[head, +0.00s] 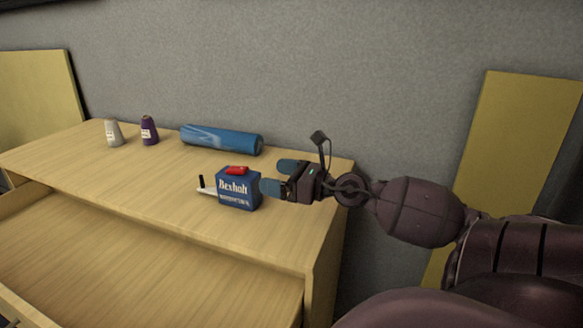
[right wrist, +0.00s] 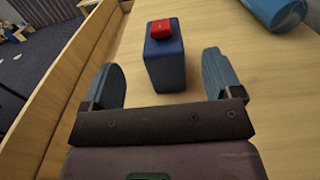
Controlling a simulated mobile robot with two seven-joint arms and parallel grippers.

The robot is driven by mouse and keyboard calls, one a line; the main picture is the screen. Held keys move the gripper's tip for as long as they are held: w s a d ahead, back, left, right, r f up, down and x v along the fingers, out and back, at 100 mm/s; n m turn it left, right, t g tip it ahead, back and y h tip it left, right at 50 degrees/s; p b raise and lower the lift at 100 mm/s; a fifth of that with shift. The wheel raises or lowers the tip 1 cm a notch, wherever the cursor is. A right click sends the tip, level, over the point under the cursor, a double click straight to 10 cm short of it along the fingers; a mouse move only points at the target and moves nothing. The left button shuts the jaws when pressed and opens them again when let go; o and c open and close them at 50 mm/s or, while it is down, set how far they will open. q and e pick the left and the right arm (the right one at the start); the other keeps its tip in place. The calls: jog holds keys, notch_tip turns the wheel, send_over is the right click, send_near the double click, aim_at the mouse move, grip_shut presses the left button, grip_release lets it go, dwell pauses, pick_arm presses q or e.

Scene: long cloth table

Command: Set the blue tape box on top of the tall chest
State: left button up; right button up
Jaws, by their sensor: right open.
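The blue tape box (head: 238,190), with white "Bexholt" lettering, stands upright on the wooden chest top (head: 100,165). A small red object (head: 237,170) lies on top of the box. My right gripper (head: 276,176) is open and just right of the box, its blue fingers pointing at it. In the right wrist view the box (right wrist: 165,62) is ahead of the open fingers (right wrist: 172,80), roughly centred between them and apart from them; the red object (right wrist: 161,28) shows on its top. My left gripper is not in view.
A blue roll (head: 222,139) lies at the back edge, near a purple cone (head: 149,131) and a grey-white cone (head: 113,133). A white item with a black upright end (head: 204,188) sits left of the box. An open drawer (head: 150,270) juts out at the front.

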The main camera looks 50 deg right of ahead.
jog(key=b+v, duration=0.1)
jog(key=v, duration=0.1)
jog(key=shift+s+d+f, duration=0.1)
jog(key=shift+s+f, duration=0.05)
jog(key=shift+s, duration=0.2)
jog(key=shift+s+d, duration=0.1)
jog(key=shift+s, duration=0.35)
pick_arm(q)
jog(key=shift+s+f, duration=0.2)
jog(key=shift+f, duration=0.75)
pick_arm(e)
jog(key=shift+s, duration=0.1)
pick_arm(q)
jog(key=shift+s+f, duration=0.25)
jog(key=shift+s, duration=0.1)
pick_arm(e)
jog(key=shift+s, duration=0.1)
